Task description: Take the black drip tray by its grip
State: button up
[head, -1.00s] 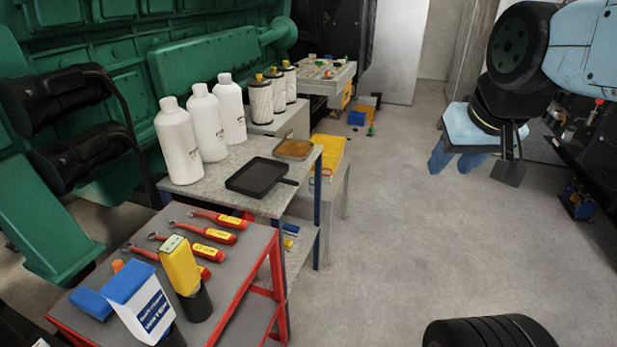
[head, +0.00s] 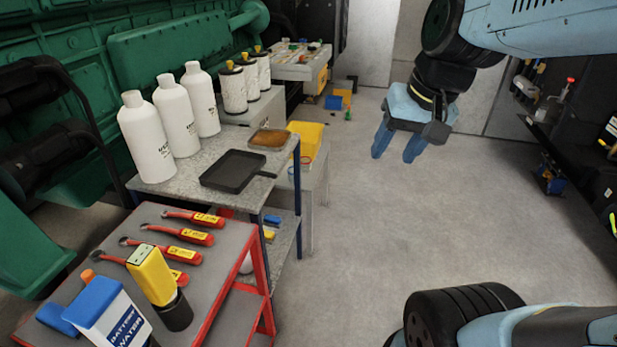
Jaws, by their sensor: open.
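The black drip tray (head: 232,171) lies flat on the grey speckled bench in the head view, left of the middle. Its grip (head: 265,174) is a short bar that points right, toward the bench's edge. My gripper (head: 397,158) hangs in the air over the open floor, to the right of the tray and well apart from it. Its two blue fingers point down, stand apart and hold nothing.
White bottles (head: 174,113) stand behind the tray on the bench (head: 160,186). A shallow tray with brown contents (head: 269,139) sits just beyond it. A red-framed cart (head: 215,255) with red-handled wrenches and a battery water container stands in front. The floor (head: 400,230) right of the benches is clear.

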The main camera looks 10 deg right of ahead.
jog(key=w+a+f+m+g+y, duration=0.45)
jog(key=w+a+f+y, duration=0.2)
jog(key=a, duration=0.25)
jog(key=m+t+y, duration=0.8)
jog(key=m+t, duration=0.1)
jog(key=m, duration=0.9)
send_near(262, 174)
jog(key=shift+w+f+x, duration=0.15)
jog(key=shift+x, duration=1.9)
jog(key=shift+w+f+x, duration=0.15)
jog(key=shift+x, duration=1.9)
jog(key=shift+d, duration=0.15)
grip_shut()
